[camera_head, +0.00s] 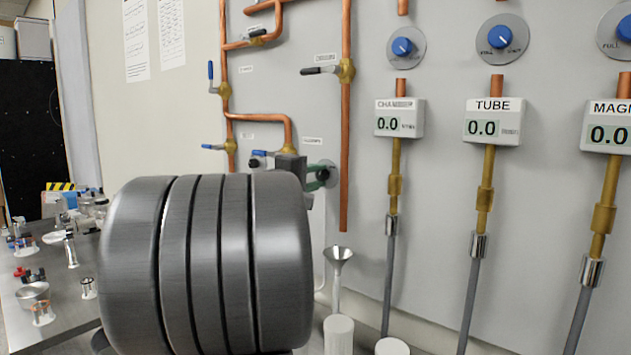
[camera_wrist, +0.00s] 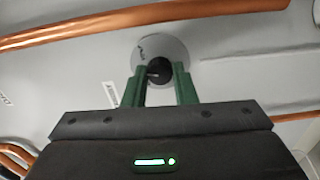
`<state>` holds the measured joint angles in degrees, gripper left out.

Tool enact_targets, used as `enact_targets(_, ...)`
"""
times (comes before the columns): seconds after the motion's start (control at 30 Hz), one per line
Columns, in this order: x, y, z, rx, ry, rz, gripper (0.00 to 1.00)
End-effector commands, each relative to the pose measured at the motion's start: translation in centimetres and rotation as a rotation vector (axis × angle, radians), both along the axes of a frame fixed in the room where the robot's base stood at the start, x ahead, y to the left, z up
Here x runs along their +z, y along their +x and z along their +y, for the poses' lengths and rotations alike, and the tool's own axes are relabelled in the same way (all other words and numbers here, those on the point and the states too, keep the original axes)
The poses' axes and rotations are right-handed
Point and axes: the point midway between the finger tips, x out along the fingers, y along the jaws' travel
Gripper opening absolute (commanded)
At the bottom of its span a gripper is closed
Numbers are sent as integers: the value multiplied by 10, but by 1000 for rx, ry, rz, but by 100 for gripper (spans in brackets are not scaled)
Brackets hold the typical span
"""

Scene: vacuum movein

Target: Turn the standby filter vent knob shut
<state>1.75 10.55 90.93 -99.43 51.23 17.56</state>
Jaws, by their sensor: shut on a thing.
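The vent knob is a small black knob (camera_wrist: 159,70) on a round grey plate (camera_wrist: 174,47) on the wall, seen in the wrist view. My gripper (camera_wrist: 161,78) has its two green fingers on either side of the knob and is shut on it. In the head view the gripper (camera_head: 318,178) is at the wall below the middle pipes, largely hidden by my own grey arm. Only part of the plate (camera_head: 328,166) shows there, and the knob is hidden. Its marking cannot be read.
Copper pipes (camera_head: 345,130) with lever valves (camera_head: 321,70) run close by. A funnel (camera_head: 338,258) stands below right. Gauges such as the TUBE gauge (camera_head: 492,123) and blue dials (camera_head: 500,37) are further right. A cluttered bench (camera_head: 62,320) is at left.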

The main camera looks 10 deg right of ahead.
Motion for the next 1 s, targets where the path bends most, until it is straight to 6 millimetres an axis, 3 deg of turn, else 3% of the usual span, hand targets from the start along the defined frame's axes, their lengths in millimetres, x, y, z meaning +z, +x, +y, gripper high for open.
enact_targets(1.0,0,0,0,0,-551,710,2)
